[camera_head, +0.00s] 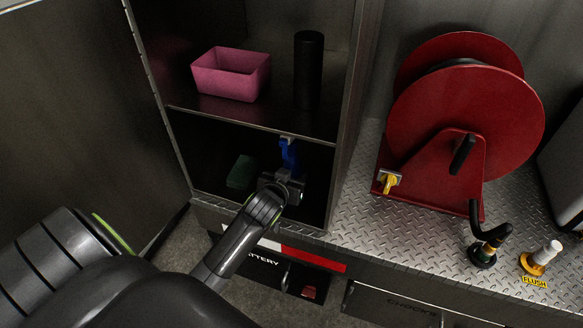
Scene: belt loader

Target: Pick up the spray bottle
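The blue spray bottle (288,154) with a pale grey top stands in the lower compartment of the open metal cabinet, under the shelf's front edge. My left gripper (288,178) reaches into this compartment from below and is right at the bottle's lower part, covering it. The fingers are dark and small against the dark interior, so I cannot tell whether they are open or closed on the bottle. My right gripper is not in view.
A dark green item (241,172) lies left of the bottle. A pink bin (231,74) and black cylinder (308,70) stand on the upper shelf (200,112). The cabinet's right wall is close to the gripper. A red hose reel (465,105) stands right.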

